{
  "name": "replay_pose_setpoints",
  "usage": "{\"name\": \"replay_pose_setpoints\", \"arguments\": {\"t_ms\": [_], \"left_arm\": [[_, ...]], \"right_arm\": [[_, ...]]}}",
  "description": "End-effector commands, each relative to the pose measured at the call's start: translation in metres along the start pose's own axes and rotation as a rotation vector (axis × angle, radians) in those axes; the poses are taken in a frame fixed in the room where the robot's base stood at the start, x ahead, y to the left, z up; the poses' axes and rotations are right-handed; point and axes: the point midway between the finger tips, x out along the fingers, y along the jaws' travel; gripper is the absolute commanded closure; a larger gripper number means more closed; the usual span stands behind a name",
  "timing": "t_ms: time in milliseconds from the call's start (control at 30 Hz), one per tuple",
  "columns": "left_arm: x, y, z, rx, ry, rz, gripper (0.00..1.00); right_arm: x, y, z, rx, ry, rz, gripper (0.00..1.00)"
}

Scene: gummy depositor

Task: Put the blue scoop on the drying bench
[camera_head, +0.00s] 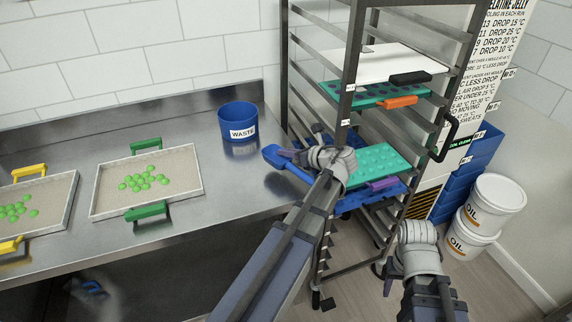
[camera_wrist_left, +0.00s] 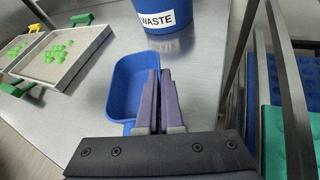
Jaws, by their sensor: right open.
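The blue scoop (camera_head: 276,153) is at the right end of the steel bench (camera_head: 228,190), beside the rack. My left gripper (camera_head: 296,156) is at the scoop. In the left wrist view, the scoop's bowl (camera_wrist_left: 126,80) lies just left of my left fingers (camera_wrist_left: 157,95), which are close together at its right edge and look shut on it. The scoop's handle runs partly out of sight behind the gripper body. Whether the scoop touches the bench is hard to tell. My right gripper (camera_head: 386,277) is open and empty, low in front of the rack.
A blue waste bin (camera_head: 238,122) stands behind the scoop. Trays of green gummies (camera_head: 105,200) lie to the left. The rack (camera_head: 347,95) holds several trays, including a teal mould (camera_head: 378,160). White oil buckets (camera_head: 497,195) stand at the right. Bare bench lies before the bin.

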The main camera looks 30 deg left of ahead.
Motion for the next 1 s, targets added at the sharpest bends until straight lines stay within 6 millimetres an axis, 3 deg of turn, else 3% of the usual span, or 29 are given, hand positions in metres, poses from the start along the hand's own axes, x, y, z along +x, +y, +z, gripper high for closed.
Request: {"name": "replay_pose_setpoints", "arguments": {"t_ms": [300, 733, 1000], "left_arm": [[0.014, -0.006, -0.034, 0.0, 0.0, 0.0, 1.0], [0.015, -0.007, -0.036, 0.0, 0.0, 0.0, 1.0], [0.015, -0.006, -0.035, 0.0, 0.0, 0.0, 0.68]], "right_arm": [[0.037, -0.004, -0.002, 0.0, 0.0, 0.0, 0.5], [0.04, -0.004, -0.002, 0.0, 0.0, 0.0, 0.5], [0.038, -0.004, -0.002, 0.0, 0.0, 0.0, 0.5]]}}
